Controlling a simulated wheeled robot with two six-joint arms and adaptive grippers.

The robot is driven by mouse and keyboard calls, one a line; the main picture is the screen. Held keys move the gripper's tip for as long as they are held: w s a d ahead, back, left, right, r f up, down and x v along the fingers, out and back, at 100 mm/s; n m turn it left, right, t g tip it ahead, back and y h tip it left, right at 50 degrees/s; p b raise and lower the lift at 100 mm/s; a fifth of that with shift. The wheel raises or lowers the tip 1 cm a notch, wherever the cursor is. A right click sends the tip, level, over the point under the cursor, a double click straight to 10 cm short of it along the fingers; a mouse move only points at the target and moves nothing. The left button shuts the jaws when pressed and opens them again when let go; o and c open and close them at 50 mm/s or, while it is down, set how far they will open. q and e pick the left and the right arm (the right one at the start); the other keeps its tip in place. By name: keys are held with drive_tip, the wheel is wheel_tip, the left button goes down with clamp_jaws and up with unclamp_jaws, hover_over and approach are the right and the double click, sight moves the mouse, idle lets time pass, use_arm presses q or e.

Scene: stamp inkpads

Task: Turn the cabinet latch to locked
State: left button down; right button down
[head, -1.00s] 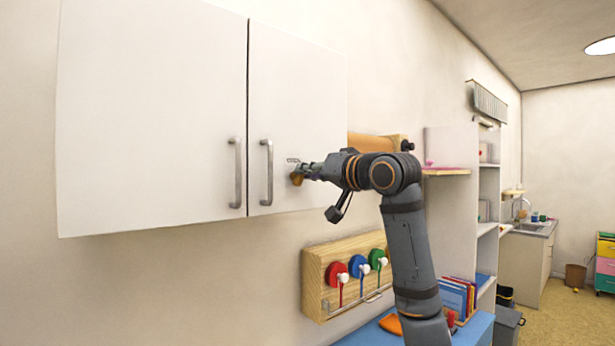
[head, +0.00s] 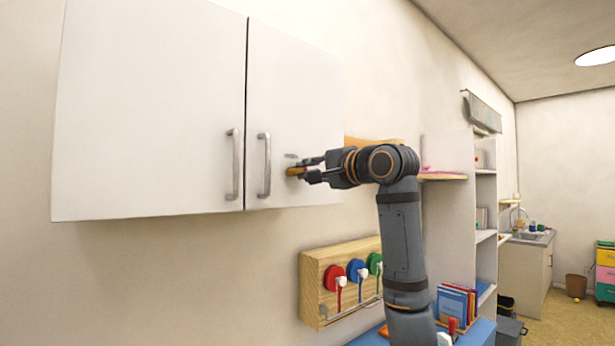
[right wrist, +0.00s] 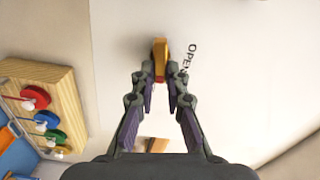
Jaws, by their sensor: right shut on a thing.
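The cabinet latch is a small brass-yellow knob (head: 294,171) on the lower part of the right cabinet door (head: 300,100). In the right wrist view the latch (right wrist: 160,50) shows yellow with a red part, beside the printed word OPEN (right wrist: 191,60). My right gripper (head: 311,172) is at the door and shut on the latch. Its fingertips (right wrist: 160,78) lie on either side of the latch's near end. In the head view the latch looks roughly level. My left gripper is not in view.
Two bar handles (head: 233,165) (head: 265,165) stand out left of the latch. A wooden board (head: 315,290) with red, blue and green round pieces hangs below. A shelf unit (head: 450,220) stands to the right.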

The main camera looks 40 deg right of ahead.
drive_tip(key=shift+f+m+b, duration=0.15)
drive_tip(key=shift+m+b, duration=0.35)
drive_tip(key=shift+m, duration=0.6)
drive_tip(key=c, duration=1.4)
unclamp_jaws()
drive_tip(key=shift+o, duration=0.2)
drive_tip(key=s+d, duration=0.1)
drive_tip(key=s, duration=1.1)
